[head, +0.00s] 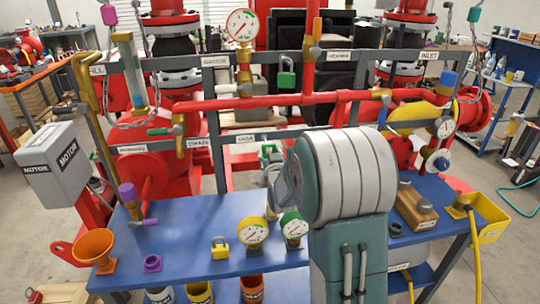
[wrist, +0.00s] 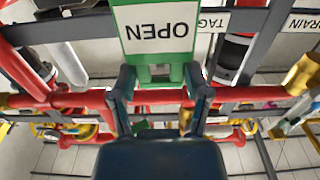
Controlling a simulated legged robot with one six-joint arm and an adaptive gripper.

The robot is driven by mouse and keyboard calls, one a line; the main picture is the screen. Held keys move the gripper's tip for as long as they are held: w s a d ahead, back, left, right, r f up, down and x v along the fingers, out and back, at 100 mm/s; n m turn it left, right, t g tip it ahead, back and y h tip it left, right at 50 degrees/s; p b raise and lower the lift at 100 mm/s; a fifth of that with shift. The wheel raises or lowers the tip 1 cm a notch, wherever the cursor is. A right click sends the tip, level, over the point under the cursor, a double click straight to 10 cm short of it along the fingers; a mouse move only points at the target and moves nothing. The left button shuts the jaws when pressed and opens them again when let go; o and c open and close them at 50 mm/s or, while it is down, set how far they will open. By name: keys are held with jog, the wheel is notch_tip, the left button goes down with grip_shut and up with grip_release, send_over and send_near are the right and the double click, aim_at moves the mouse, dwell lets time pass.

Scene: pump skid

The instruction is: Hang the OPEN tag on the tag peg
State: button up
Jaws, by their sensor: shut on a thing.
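The OPEN tag (wrist: 158,28) is a white plate with a green border, and its lettering reads upside down in the wrist view. My gripper (wrist: 160,78) is shut on the tag's green end, with one finger on each side. In the head view my arm covers most of the gripper and the tag. A white label reading TAG (wrist: 213,20) is on the dark rail just right of the tag in the wrist view. A similar label (head: 245,138) shows on the lower rail in the head view. I cannot make out the tag peg itself.
Red pipes (head: 330,98) and dark rails stand behind the blue bench (head: 190,255). A green padlock (head: 286,76) hangs on the upper rail.

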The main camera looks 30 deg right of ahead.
jog(key=shift+x, duration=1.3)
jog(key=shift+f, duration=0.15)
jog(key=shift+f, duration=0.15)
jog(key=shift+w+f, duration=0.15)
jog(key=shift+f, duration=0.1)
dwell(0.3)
jog(key=o, duration=1.2)
